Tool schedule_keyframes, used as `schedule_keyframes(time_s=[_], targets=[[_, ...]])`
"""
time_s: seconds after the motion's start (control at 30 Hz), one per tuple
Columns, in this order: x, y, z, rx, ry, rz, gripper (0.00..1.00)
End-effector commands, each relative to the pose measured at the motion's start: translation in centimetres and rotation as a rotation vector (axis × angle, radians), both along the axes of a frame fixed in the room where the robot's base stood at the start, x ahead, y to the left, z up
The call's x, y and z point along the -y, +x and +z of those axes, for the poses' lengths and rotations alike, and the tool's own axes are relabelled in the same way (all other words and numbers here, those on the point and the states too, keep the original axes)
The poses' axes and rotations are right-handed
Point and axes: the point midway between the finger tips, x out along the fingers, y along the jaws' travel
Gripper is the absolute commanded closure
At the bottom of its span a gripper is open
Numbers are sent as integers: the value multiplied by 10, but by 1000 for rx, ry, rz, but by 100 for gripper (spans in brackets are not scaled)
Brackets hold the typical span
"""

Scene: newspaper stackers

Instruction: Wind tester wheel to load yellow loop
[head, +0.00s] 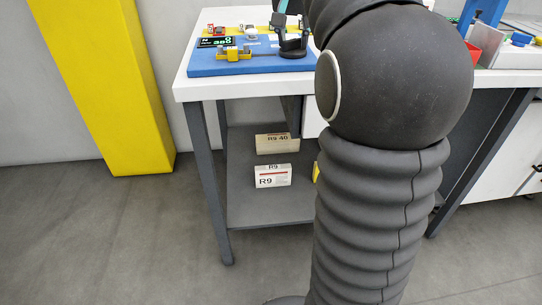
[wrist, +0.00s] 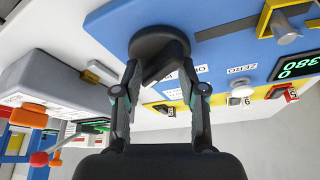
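The tester is a blue board (head: 215,70) on a white table, with a dark display showing green digits (head: 222,42). The tester's black round wheel (head: 292,53) is at the board's right; it also shows in the wrist view (wrist: 158,36). My gripper (wrist: 160,72) is at the wheel, its two fingers apart on either side of a dark part there. Whether they press on it cannot be told. A yellow bracket with a metal cylinder (wrist: 285,28) stands on the board. I cannot make out a separate yellow loop.
A grey box-like device (wrist: 65,82) with a red knob and orange parts stands left in the wrist view. Boxes labelled R9 (head: 272,176) lie on the lower shelf. A yellow column (head: 105,85) stands left of the table. My arm hides the middle right.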

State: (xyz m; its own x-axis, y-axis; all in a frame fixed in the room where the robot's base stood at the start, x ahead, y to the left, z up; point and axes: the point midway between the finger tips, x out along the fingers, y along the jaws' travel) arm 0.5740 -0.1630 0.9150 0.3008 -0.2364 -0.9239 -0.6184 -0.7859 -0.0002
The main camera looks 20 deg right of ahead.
Motion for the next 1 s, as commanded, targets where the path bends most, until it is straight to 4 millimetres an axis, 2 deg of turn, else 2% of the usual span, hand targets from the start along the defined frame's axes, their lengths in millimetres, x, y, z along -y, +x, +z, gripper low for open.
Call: schedule_keyframes(time_s=[1.0], targets=[[5, 0, -3, 2, 1, 826, 60]])
